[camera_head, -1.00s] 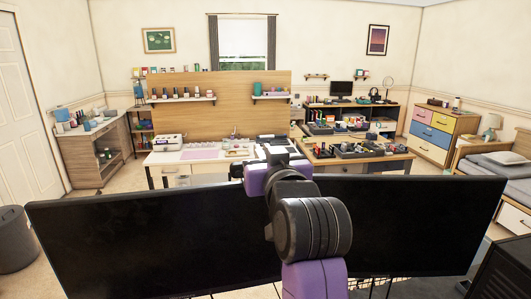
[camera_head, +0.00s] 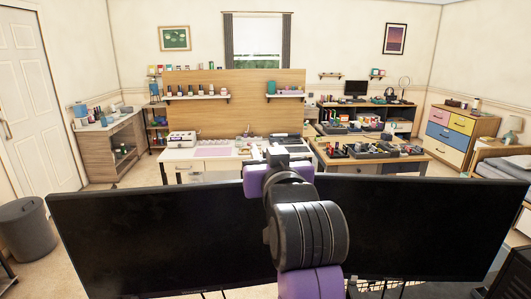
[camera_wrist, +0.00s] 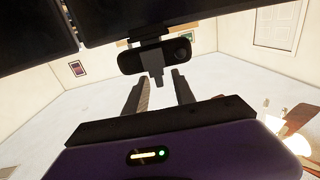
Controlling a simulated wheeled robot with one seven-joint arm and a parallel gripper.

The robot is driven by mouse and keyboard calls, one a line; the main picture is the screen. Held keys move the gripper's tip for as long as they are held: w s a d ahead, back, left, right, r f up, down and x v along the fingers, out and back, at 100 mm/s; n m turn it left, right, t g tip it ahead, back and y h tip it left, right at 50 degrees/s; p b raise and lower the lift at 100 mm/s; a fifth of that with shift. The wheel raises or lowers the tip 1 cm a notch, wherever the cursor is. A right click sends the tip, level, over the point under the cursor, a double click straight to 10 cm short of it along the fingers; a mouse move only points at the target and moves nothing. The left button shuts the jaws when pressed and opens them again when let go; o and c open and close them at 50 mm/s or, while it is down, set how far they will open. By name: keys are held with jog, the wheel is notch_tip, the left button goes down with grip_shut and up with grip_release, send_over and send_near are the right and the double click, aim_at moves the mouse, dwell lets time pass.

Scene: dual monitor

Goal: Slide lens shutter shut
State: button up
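A dark webcam (camera_wrist: 133,63) shows in the upper middle of the wrist view, against the edge of a monitor (camera_wrist: 185,15), which appears above it. Its round lens (camera_wrist: 182,54) faces me at the right end of the body. I cannot tell the shutter apart from the dark housing or see its position. My gripper (camera_wrist: 161,76) is open, its two dark fingers spread below the webcam in the picture with nothing between them. The fingertips are close to the webcam, but contact is unclear. In the head view my own arm hides the webcam and the fingers.
Two wide dark monitors, left (camera_head: 150,240) and right (camera_head: 430,225), stand side by side close in front of me, with my arm over the gap. Workbenches (camera_head: 200,168) stand behind them. A grey bin (camera_head: 25,228) stands at left, with open floor nearby.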

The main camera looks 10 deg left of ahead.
jog(key=b+v, duration=0.1)
jog(key=v, duration=0.6)
jog(key=shift+b, duration=0.3)
jog(key=shift+r, duration=0.1)
notch_tip(320, 180, up, 5)
jog(key=s+t+y, duration=0.1)
jog(key=t, duration=0.1)
jog(key=s+d+f+h, duration=0.1)
jog(key=s+d+f, duration=0.5)
jog(key=f, duration=0.2)
jog(key=s+d+f+t, duration=0.1)
jog(key=s+d+f, duration=0.45)
jog(key=f, duration=0.25)
jog(key=s+d+f+h, duration=0.1)
jog(key=s+d+f, duration=0.5)
jog(key=f, duration=0.3)
jog(key=s+d+f+m+g+h, duration=0.1)
jog(key=s+d+f, duration=0.2)
jog(key=s, duration=0.5)
jog(key=s+d+f+m+g+h, duration=0.1)
jog(key=s+d+f, duration=0.3)
jog(key=s, duration=0.4)
jog(key=s+d+f+m+g+h, duration=0.2)
jog(key=s+d+f+g+h, duration=0.1)
jog(key=s+f, duration=0.3)
jog(key=s, duration=0.2)
jog(key=shift+s+d, duration=0.15)
jog(key=shift+s, duration=0.15)
